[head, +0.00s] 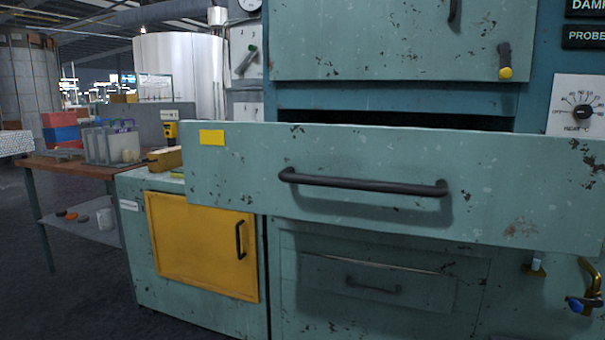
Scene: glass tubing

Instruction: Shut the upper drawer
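The upper drawer (440,215) is pulled far out of the teal cabinet and fills the middle of the head view. Its worn teal front has a dark bar handle (365,185) and a yellow label (212,137) at the upper left. A dark opening (400,119) shows above and behind the drawer front. A smaller lower drawer (378,285) with a dark handle sits beneath it, partly in shadow; I cannot tell if it is fully shut. My gripper is not in view.
A yellow-doored cabinet (203,246) stands at the lower left. Beyond it is a wooden-topped workbench (75,167) with racks and boxes. A brass valve (590,285) with a blue knob sticks out at the lower right. Dark floor is clear at the lower left.

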